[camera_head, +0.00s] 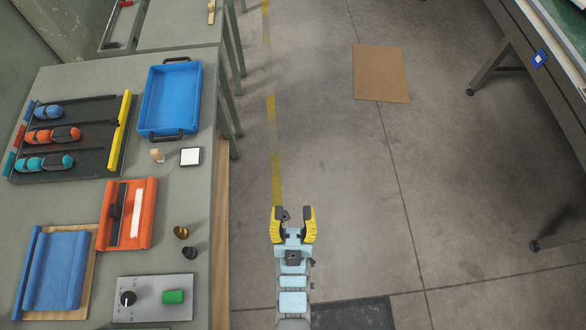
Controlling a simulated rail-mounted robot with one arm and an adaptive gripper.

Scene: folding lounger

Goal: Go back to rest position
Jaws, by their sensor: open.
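My gripper (293,222) has yellow and black fingers and is open with nothing between them. It hangs over the open floor, just right of the front edge of the grey table (215,215). My arm, light blue and grey, extends straight up from the bottom of the view to the gripper. The gripper touches nothing that I can see.
The table on the left holds a blue tray (192,99), a black rack (90,165) with coloured pieces, an orange tray (149,222), a blue folded piece (58,270) and a control box (153,299). Cardboard (380,72) lies on clear floor; another table (520,35) stands right.

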